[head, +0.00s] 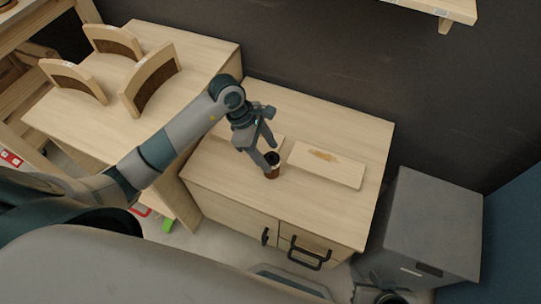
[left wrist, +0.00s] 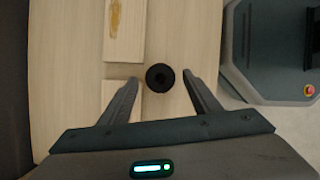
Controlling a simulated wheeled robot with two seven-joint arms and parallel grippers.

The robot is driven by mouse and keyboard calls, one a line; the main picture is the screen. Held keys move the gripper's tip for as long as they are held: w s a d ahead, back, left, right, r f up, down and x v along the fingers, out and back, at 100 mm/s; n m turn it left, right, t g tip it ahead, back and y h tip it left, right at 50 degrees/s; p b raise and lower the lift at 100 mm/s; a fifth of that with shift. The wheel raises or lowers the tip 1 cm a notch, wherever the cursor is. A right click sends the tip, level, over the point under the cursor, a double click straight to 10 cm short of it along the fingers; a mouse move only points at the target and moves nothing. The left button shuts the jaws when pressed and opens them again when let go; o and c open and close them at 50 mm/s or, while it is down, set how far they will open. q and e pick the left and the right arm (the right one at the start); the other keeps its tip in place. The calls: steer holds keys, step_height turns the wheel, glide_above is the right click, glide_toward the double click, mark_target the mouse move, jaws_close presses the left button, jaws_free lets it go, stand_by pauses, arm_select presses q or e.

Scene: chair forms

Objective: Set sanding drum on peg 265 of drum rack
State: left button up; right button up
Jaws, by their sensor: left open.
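The sanding drum (head: 273,174) is a small brown cylinder with a dark top, upright on the cabinet top. In the left wrist view the drum (left wrist: 160,78) shows from above as a black disc with a dark hole. My left gripper (head: 268,152) is open and points down over the drum. In the left wrist view the drum appears between its fingertips, with a gap on each side; whether they reach down beside it I cannot tell. I cannot make out a drum rack or a numbered peg.
A flat pale board (head: 327,165) with a brown mark lies right of the drum. Another pale board (head: 268,141) lies behind my gripper. Curved forms (head: 150,80) stand on the left table. A grey bin (head: 428,225) stands right of the cabinet.

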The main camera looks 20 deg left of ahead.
arm_select(q)
steer(key=v, duration=0.9)
steer(key=shift+r, duration=0.15)
